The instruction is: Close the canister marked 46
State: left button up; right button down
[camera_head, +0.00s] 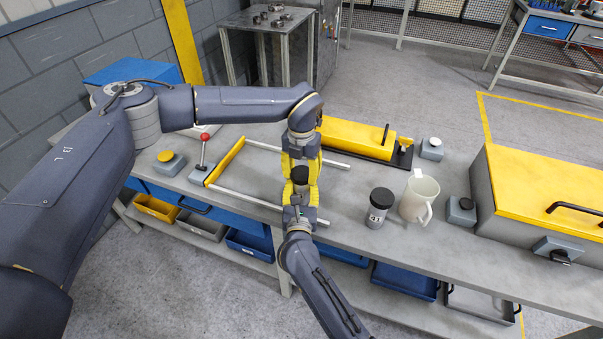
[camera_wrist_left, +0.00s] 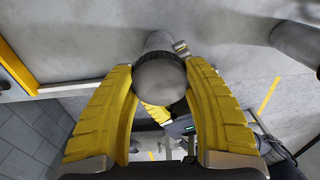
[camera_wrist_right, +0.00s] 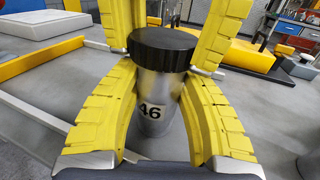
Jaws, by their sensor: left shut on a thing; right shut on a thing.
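The canister marked 46 is a silver cylinder with a black 46 label, upright in the right wrist view (camera_wrist_right: 152,100). Its black lid (camera_wrist_right: 163,48) is on top, with no clear gap below it; I cannot tell whether it is fully tight. In the head view the lid (camera_head: 300,174) shows between my two grippers. My right gripper (camera_head: 298,207) is shut around the canister body. My left gripper (camera_head: 301,160) comes from above and is shut on the lid, whose grey top (camera_wrist_left: 160,82) shows between its fingers in the left wrist view.
Another black-lidded canister (camera_head: 380,207) and a white mug (camera_head: 420,197) stand to the right on the grey bench (camera_head: 350,185). A yellow-handled frame with rails (camera_head: 227,160), a red-knobbed lever (camera_head: 203,148) and a yellow button box (camera_head: 167,160) are left. A yellow-lidded box (camera_head: 545,185) is far right.

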pick_arm(q)
jog(key=o, duration=1.4)
jog(key=shift+c, duration=0.2)
notch_tip(320, 180, up, 12)
pick_arm(e)
jog(key=c, duration=0.8)
grip_release()
jog(key=shift+s, duration=0.1)
jog(key=s, duration=1.1)
jog(key=shift+s+a, duration=0.25)
jog(key=shift+s, duration=0.15)
